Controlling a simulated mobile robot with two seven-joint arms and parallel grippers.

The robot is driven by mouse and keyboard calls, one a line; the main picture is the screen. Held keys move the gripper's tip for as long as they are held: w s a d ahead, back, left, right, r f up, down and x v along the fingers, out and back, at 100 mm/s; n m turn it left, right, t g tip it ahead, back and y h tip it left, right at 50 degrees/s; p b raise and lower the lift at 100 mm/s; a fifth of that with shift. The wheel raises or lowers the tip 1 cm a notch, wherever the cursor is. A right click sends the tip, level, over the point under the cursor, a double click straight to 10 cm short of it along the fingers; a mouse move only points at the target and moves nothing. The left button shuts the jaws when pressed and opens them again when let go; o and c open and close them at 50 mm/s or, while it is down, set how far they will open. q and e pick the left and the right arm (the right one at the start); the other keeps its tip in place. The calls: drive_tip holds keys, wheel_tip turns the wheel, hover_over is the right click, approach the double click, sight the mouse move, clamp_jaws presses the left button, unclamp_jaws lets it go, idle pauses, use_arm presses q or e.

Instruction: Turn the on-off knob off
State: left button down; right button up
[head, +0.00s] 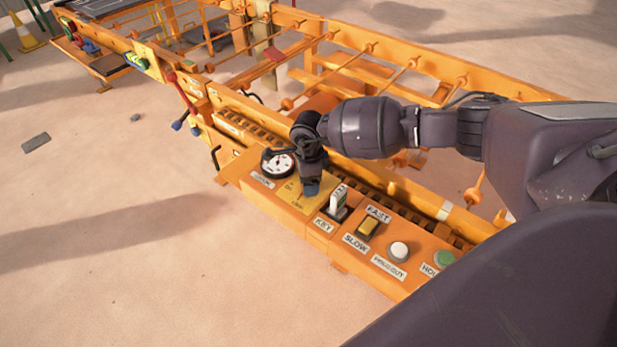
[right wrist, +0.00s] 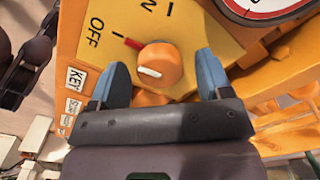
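The orange on-off knob (right wrist: 160,66) shows in the right wrist view on a yellow plate (right wrist: 200,32). It has a white mark on its face. A red pointer at its upper left points toward the tick beside the OFF label (right wrist: 94,32). My right gripper (right wrist: 157,82) is open, with one blue fingertip on each side of the knob. Gaps show between the fingertips and the knob. In the head view my right gripper (head: 311,188) is over the yellow plate and hides the knob. My left gripper is not in view.
On the orange panel, a round gauge (head: 279,164) lies left of my gripper. The key switch (head: 338,199), fast-slow switch (head: 368,228), white button (head: 399,250) and green button (head: 444,258) lie to its right. Orange rails run behind. Open sandy ground lies in front.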

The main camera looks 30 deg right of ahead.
drive_tip(key=shift+r, duration=0.1)
drive_tip(key=shift+r, duration=0.25)
wheel_tip(320, 180, up, 10)
drive_tip(key=p, duration=0.2)
idle(0.4)
